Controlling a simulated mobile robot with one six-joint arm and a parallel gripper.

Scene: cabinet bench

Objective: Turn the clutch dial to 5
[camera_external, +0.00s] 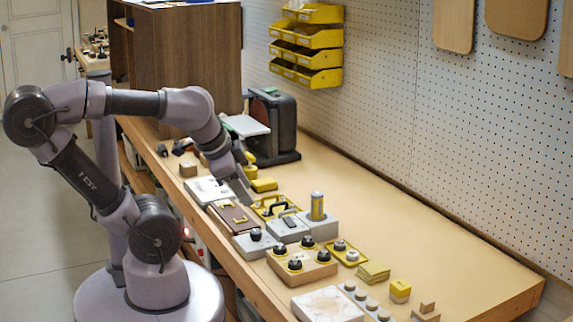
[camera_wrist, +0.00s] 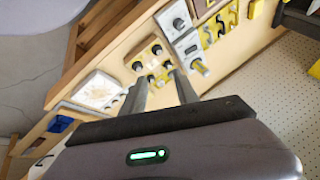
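Several dials stand on the bench, and I cannot read which one is the clutch dial. A grey box with one black dial (camera_external: 256,235) sits near the front edge; it also shows in the wrist view (camera_wrist: 178,23). A tan block with several black knobs (camera_external: 301,268) lies to its right, and shows in the wrist view (camera_wrist: 152,62). A yellow plate with two knobs (camera_external: 347,255) lies beside that. Scale marks are too small to read.
A grey box with a black handle (camera_external: 287,228), a yellow cylinder (camera_external: 317,207) and a brown panel (camera_external: 232,217) crowd around the dials. A white framed plate (camera_external: 327,305) lies at the near end. The bench along the pegboard is clear.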

